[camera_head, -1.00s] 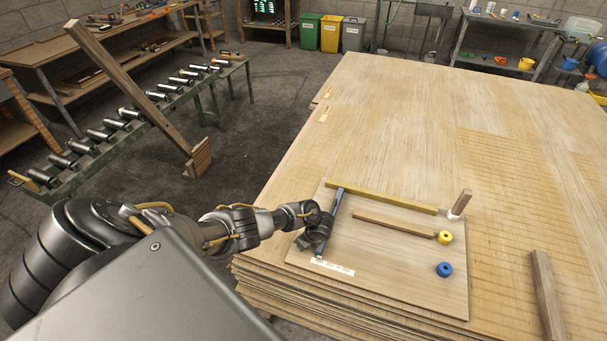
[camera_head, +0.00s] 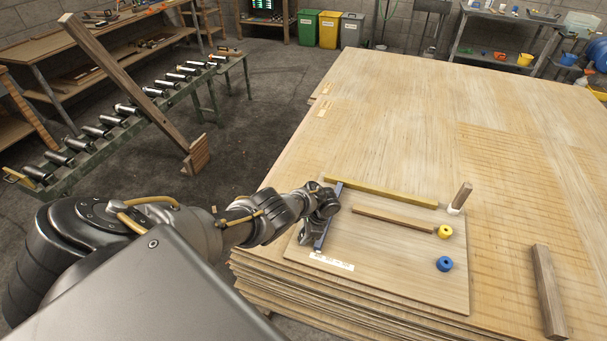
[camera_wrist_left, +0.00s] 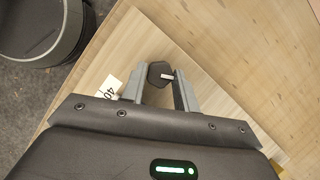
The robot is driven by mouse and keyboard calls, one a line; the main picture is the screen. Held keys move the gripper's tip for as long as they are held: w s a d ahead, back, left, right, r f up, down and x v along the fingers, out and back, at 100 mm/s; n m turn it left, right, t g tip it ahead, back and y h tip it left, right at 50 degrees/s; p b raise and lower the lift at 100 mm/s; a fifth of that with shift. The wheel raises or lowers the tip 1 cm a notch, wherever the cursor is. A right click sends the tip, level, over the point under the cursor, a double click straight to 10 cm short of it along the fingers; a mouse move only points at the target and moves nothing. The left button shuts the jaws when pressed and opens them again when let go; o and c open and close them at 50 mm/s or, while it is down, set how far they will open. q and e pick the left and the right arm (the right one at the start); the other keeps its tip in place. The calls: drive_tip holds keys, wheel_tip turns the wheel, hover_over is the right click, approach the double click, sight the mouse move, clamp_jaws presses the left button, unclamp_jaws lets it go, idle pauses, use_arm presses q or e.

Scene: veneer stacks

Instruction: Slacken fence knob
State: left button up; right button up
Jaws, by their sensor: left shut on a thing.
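My left gripper (camera_head: 310,232) is over the left part of a thin wooden board (camera_head: 400,268) on the veneer stack. In the left wrist view its two grey fingers (camera_wrist_left: 160,86) are shut on a dark, faceted fence knob (camera_wrist_left: 158,70) with a white mark on its right side. In the head view my gripper hides the knob. A dark metal bar (camera_head: 340,187), which looks like the fence, runs along the board's left side, partly behind my gripper. My right gripper is in neither view.
A yellow strip (camera_head: 380,192), a brown strip (camera_head: 392,219), a yellow roll (camera_head: 445,231) and a blue roll (camera_head: 444,264) lie on the board. A short post (camera_head: 461,196) stands at its right edge. A wooden block (camera_head: 548,290) lies farther right. The far stack is clear.

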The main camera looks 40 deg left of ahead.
use_arm(q)
drive_tip(key=n+h+b, duration=0.1)
drive_tip(key=n, duration=0.2)
drive_tip(key=n+g+h, duration=0.1)
drive_tip(key=n, duration=0.2)
drive_tip(key=shift+s+a+f+n+b, duration=0.2)
drive_tip(key=shift+n+b, duration=0.1)
drive_tip(key=shift+b, duration=0.05)
drive_tip(key=shift+n+h, duration=0.6)
drive_tip(key=shift+n, duration=0.6)
drive_tip(key=shift+a+n+h, duration=0.15)
drive_tip(key=shift+n+h, duration=0.45)
drive_tip(key=shift+n, duration=1.1)
drive_tip(key=o, duration=0.9)
drive_tip(key=shift+o, duration=0.4)
drive_tip(key=shift+w+r, duration=0.1)
drive_tip(key=shift+r, duration=0.05)
drive_tip(key=shift+r, duration=0.1)
drive_tip(key=p+v, duration=0.3)
drive_tip(key=v, duration=0.7)
drive_tip(key=shift+w+r+p, duration=0.15)
drive_tip(key=shift+r+p, duration=0.1)
drive_tip(key=shift+p, duration=0.1)
